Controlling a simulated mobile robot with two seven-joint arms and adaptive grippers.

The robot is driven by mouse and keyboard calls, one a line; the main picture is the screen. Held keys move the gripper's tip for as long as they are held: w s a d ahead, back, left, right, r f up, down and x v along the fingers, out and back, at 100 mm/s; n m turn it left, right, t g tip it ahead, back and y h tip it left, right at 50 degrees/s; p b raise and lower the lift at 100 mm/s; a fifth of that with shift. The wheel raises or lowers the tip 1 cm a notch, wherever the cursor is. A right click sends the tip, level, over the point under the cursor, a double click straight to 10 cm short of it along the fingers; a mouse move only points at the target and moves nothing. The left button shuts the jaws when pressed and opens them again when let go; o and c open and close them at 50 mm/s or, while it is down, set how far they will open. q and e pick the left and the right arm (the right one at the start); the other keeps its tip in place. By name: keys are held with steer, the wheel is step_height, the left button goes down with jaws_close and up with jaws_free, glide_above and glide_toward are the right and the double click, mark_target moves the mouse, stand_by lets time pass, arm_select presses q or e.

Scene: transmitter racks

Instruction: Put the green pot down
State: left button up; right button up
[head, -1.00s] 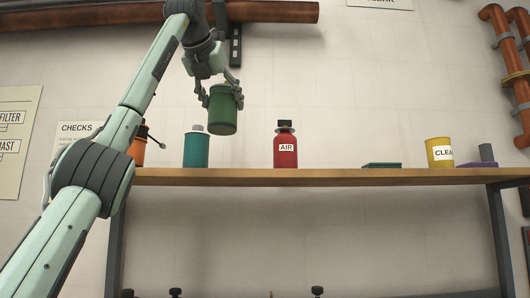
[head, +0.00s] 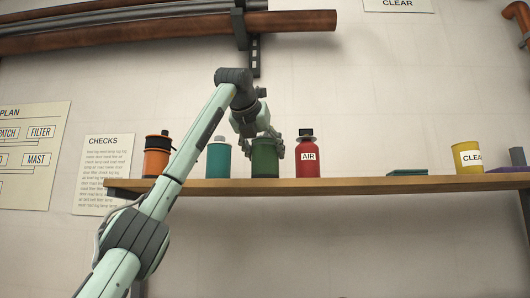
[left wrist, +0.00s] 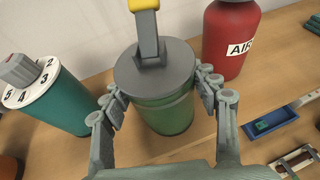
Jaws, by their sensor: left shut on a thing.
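The green pot (head: 265,162) is upright between the teal container (head: 218,158) and the red AIR bottle (head: 306,158) on the wooden shelf. Its base is level with the shelf top; I cannot tell if it bears fully on the board. In the left wrist view, the fingers (left wrist: 160,88) grip both sides of the green pot (left wrist: 165,118), which has a grey lid and a yellow-tipped handle. My right gripper is out of view.
On the wooden shelf (head: 350,187), an orange container (head: 157,155) stands left of the teal one. A flat teal-green item (head: 407,172) and a yellow tin (head: 467,157) are to the right. Shelf space right of the red bottle is free. Pipes (head: 180,35) run above.

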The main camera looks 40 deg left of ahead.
arm_select(q)
steer(key=o, duration=1.7)
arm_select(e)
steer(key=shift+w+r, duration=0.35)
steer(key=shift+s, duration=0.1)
arm_select(q)
steer(key=shift+s+d+r, duration=0.15)
steer(key=shift+s+d, duration=0.05)
steer(key=shift+s, duration=0.1)
steer(key=b+v, duration=0.1)
steer(key=v, duration=1)
steer(key=shift+s+d, duration=0.1)
steer(key=shift+d, duration=0.05)
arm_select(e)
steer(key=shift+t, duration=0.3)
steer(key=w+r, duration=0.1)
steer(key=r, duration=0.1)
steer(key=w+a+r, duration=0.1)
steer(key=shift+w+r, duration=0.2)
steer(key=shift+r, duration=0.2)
